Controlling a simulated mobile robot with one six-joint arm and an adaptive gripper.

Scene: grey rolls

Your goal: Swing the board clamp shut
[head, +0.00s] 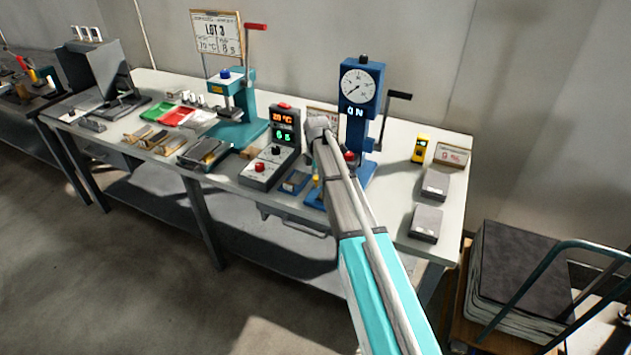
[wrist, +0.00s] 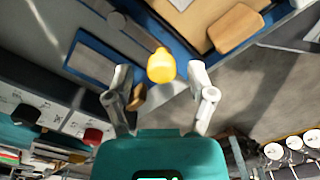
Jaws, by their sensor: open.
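A lever with a yellow knob (wrist: 161,66) shows in the wrist view, with its grey bar running up and left from the knob. I take it for the board clamp. A bit of yellow (head: 316,180) also shows in the head view beside my arm, at the blue press. My gripper (wrist: 160,82) is open, with its two grey fingers on either side of the knob. I cannot tell whether either finger touches it. A blue-edged fixture (wrist: 188,52) with a tan surface lies beyond the knob. In the head view my arm hides the gripper and much of the fixture.
The blue press (head: 357,90) with a dial stands close behind my arm. A grey control box (head: 268,167) stands to its left, and a teal press (head: 238,100) farther left. Grey blocks (head: 426,223) lie on the table's right side. The table's front edge is near.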

